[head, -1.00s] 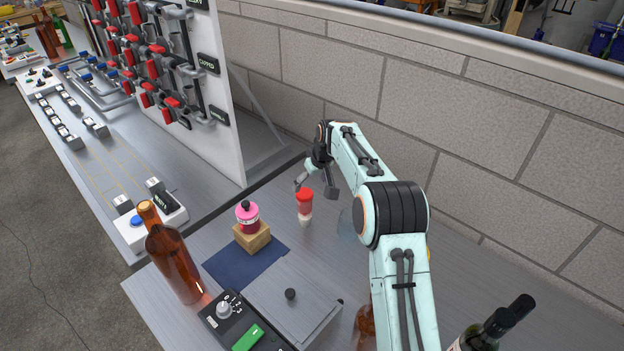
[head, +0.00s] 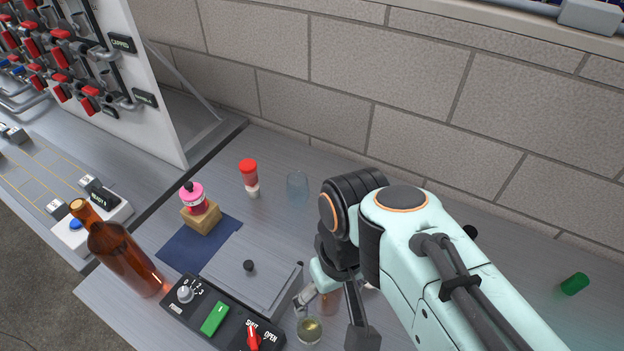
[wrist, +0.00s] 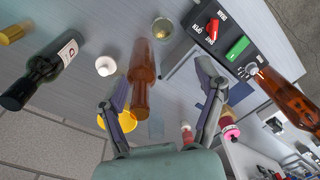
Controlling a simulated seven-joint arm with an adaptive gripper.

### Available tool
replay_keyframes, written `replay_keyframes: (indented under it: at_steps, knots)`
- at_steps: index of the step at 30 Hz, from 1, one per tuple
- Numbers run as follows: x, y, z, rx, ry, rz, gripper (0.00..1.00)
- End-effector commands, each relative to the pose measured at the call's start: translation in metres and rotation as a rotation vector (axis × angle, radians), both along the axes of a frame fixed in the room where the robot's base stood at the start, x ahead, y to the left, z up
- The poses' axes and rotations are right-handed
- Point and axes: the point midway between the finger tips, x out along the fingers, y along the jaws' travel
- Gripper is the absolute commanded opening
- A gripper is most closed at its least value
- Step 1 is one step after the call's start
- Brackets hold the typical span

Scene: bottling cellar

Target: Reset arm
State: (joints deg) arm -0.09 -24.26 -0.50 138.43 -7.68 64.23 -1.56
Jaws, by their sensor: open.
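My gripper (head: 332,318) is open, with its fingers pointing down over the near part of the bench. In the wrist view its two fingers (wrist: 163,88) are spread wide with nothing held between them. An amber bottle (wrist: 144,65) shows between and beyond the fingers; whether they touch it I cannot tell. In the head view the arm and fingers hide most of that bottle.
A glass with yellowish liquid (head: 309,330) stands close to the gripper. A control panel (head: 214,318), a lidded box (head: 268,260) and a large amber bottle (head: 124,258) are left. A red-capped container (head: 249,173) and clear glass (head: 297,186) stand behind. A dark bottle (wrist: 45,72) lies in the wrist view's left.

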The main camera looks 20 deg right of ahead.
Motion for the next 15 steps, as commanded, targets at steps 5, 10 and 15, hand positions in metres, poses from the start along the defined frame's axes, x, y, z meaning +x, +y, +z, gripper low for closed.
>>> replay_keyframes:
  at_steps: [5, 10, 15]
  knots:
    - [-0.042, -0.001, -0.015, 0.005, 0.033, -0.034, 0.69]
    - [-0.045, -0.001, -0.017, 0.005, 0.039, -0.037, 0.69]
    - [-0.045, -0.001, -0.017, 0.005, 0.038, -0.036, 0.69]
